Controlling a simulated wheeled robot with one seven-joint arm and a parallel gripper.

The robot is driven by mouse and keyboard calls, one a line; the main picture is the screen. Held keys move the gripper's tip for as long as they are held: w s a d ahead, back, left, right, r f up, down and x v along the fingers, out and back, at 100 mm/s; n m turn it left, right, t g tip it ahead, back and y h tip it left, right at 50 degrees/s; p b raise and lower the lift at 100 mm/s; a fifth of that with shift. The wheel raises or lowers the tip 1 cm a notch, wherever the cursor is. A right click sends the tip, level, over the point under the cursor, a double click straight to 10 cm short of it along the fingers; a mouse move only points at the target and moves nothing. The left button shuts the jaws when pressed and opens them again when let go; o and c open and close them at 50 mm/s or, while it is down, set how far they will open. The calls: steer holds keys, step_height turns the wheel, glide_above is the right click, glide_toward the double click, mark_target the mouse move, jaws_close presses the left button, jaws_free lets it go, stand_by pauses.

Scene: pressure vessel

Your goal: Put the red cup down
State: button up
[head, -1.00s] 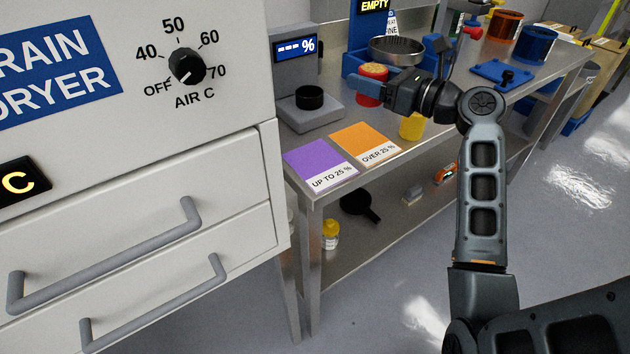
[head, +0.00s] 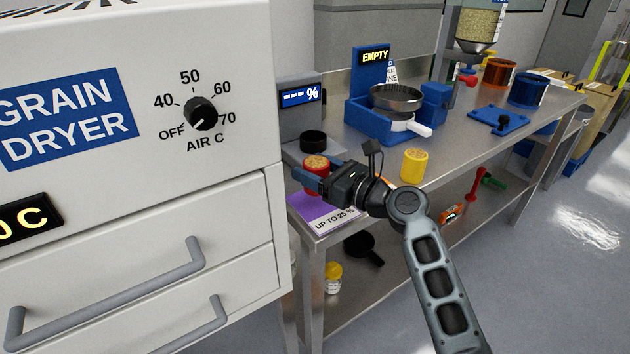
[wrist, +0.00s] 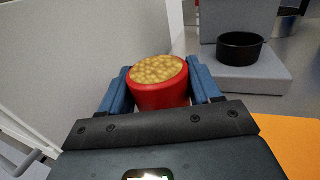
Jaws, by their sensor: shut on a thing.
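The red cup (head: 316,162), filled with yellowish grain, is upright between the blue fingers of my gripper (head: 308,176). In the wrist view the red cup (wrist: 160,88) shows with a finger on each side, and my gripper (wrist: 160,90) is shut on it. In the head view the cup appears over or near the purple card marked "UP TO 25 %" (head: 322,214). Whether its base touches anything is hidden. The orange card (wrist: 292,138) shows at the right in the wrist view.
A grey meter with a black dish (head: 313,140) stands just behind the cup. A yellow cup (head: 414,165) stands on the bench to the right. The grain dryer (head: 140,140) rises close on the left. A blue stand with a sieve (head: 396,98) is farther back.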

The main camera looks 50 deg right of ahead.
steer(key=shift+f, duration=1.4)
steer(key=shift+f, duration=0.15)
steer(key=o, duration=1.2)
steer(key=shift+s, duration=0.2)
steer(key=s+b, duration=0.1)
steer(key=s, duration=1)
steer(key=shift+s+d, duration=0.2)
steer(key=shift+s, duration=0.15)
